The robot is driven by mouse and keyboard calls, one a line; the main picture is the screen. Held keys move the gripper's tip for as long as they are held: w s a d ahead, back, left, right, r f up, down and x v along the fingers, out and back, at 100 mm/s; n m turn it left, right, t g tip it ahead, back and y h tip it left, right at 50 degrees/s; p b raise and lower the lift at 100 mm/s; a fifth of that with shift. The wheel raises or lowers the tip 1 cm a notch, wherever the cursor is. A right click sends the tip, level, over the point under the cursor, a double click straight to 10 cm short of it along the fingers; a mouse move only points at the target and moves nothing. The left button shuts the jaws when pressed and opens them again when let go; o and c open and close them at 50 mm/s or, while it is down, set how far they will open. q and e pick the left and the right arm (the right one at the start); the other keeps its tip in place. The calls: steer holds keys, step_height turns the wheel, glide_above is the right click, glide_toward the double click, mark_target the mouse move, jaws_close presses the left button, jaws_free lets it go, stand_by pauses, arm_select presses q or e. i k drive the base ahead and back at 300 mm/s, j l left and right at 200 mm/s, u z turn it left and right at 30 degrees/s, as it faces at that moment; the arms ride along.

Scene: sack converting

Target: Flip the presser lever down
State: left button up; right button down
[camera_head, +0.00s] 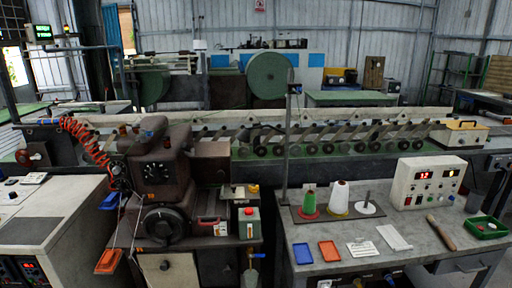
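A dark brown sewing machine head (156,172) stands left of centre, with a black handwheel (164,225) low on its front. A red coiled hose (84,138) runs to its upper left. A small part with a red handle (208,221) sits right of the handwheel. A blue piece (109,201) shows at the machine's left side. I cannot make out which part is the presser lever, or whether it is up or down. Neither of my grippers shows in this view.
A grey table (300,262) on the right holds thread cones (338,197), a control box (427,183), small trays (330,251) and a green tray (485,227). A box with a red button (248,221) stands beside the machine. A roller conveyor (345,147) runs behind.

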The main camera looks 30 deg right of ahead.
mark_target(190, 151)
steer(key=l+z, duration=0.2)
steer(key=l, duration=0.25)
steer(key=i+l, duration=0.15)
steer(key=l, duration=0.2)
steer(key=i+l, duration=0.15)
steer(key=l, duration=0.2)
steer(key=i+l, duration=0.15)
steer(key=l, duration=0.2)
steer(key=i+l+u, duration=0.1)
steer(key=l, duration=0.25)
steer(key=i+l, duration=0.2)
steer(key=l, duration=0.2)
steer(key=i+l, duration=0.15)
steer(key=l, duration=0.2)
